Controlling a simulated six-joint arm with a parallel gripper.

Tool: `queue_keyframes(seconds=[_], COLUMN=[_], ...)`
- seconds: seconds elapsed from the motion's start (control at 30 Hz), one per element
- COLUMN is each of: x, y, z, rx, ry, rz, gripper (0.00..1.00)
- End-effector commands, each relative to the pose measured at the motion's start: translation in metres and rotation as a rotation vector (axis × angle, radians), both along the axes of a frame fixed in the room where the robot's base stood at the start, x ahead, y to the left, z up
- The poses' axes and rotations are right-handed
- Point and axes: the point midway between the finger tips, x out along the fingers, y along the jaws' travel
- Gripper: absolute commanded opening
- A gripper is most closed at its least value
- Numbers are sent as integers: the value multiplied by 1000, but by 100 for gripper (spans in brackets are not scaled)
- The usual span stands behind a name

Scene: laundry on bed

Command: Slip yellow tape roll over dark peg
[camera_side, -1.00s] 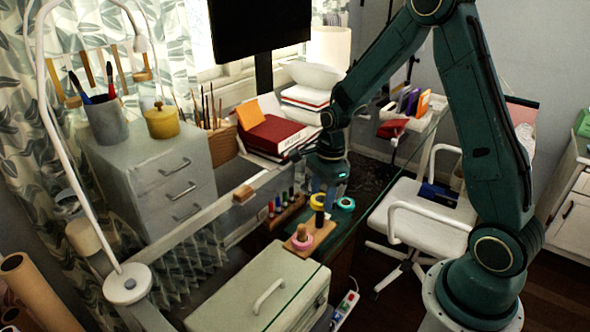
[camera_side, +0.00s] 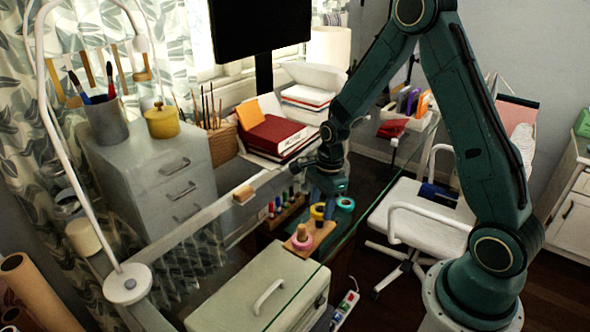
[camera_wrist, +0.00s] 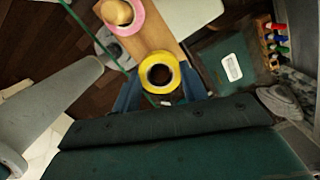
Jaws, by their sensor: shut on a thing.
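The yellow tape roll (camera_side: 317,210) sits between the fingers of my gripper (camera_side: 325,205), which is shut on it. In the wrist view the roll (camera_wrist: 143,88) lies flat between the blue fingers (camera_wrist: 160,90). The dark peg (camera_side: 319,223) stands upright on a wooden board (camera_side: 326,233), directly under the roll in the side view. Through the roll's hole in the wrist view I see something dark. I cannot tell whether the peg's top has entered the hole.
A pink roll (camera_side: 302,243) sits around a light wooden peg (camera_side: 301,231) at the board's near end. A rack of small coloured bottles (camera_side: 285,208) stands left, and a pale box (camera_side: 260,290) stands in front.

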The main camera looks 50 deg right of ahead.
Motion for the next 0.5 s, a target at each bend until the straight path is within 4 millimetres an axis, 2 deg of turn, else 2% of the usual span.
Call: queue_keyframes(seconds=[0.43, 0.47, 0.5], x=[0, 0, 0], y=[0, 0, 0], z=[-2, -2, -2], rx=[0, 0, 0], ry=[0, 0, 0], rz=[0, 0, 0], gripper=[21, 45, 53])
